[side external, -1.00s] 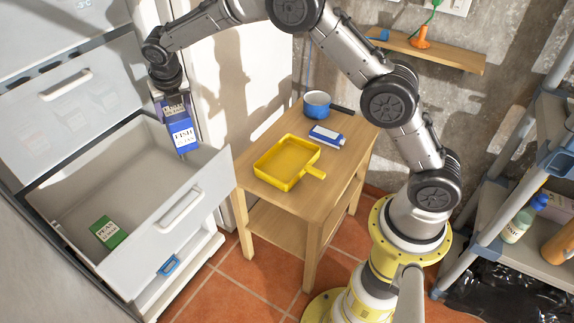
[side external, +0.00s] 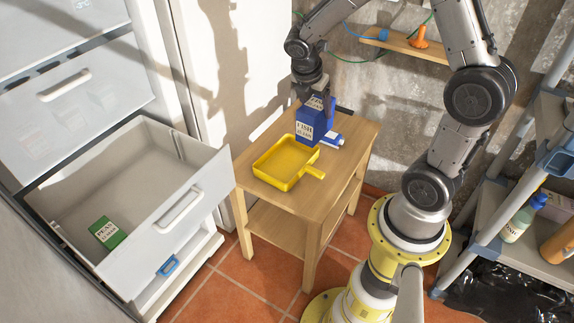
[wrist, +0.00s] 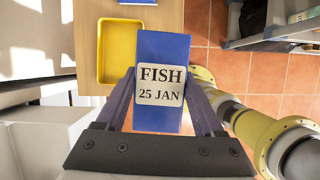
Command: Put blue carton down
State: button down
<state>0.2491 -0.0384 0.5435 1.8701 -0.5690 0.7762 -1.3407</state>
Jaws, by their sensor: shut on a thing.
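The blue carton (side external: 312,124), labelled FISH, is held upright by my gripper (side external: 315,98) over the wooden table, at the back edge of the yellow tray. In the wrist view the blue carton (wrist: 162,52) reads "FISH 25 JAN" and sits between the two fingers of my gripper (wrist: 162,95). I cannot tell whether its bottom touches anything. The wooden table (side external: 308,200) carries the yellow tray (side external: 263,178), which is empty and has a short handle. A white and blue box (side external: 332,141) lies partly hidden behind the carton.
An open freezer drawer (side external: 183,208) at left holds a green carton (side external: 108,232). A shelf rack (side external: 495,240) with bottles stands at right. A wall shelf (side external: 408,46) is behind the arm. The table's front right part is clear.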

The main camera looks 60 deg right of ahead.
notch_tip(320, 180, down, 10)
jog(key=shift+w+f, duration=0.1)
jog(key=shift+w+d+f, duration=1.1)
jog(key=shift+w+f, duration=1)
jog(key=shift+f, duration=0.2)
jog(key=shift+w+d+f, duration=1.05)
jog(key=shift+w+f, duration=1)
jog(key=shift+f, duration=0.2)
jog(key=shift+w+d+f, duration=1.1)
jog(key=shift+w+f, duration=1)
jog(key=shift+f, duration=0.2)
jog(key=shift+f, duration=0.1)
grip_release()
jog(key=shift+f, duration=0.1)
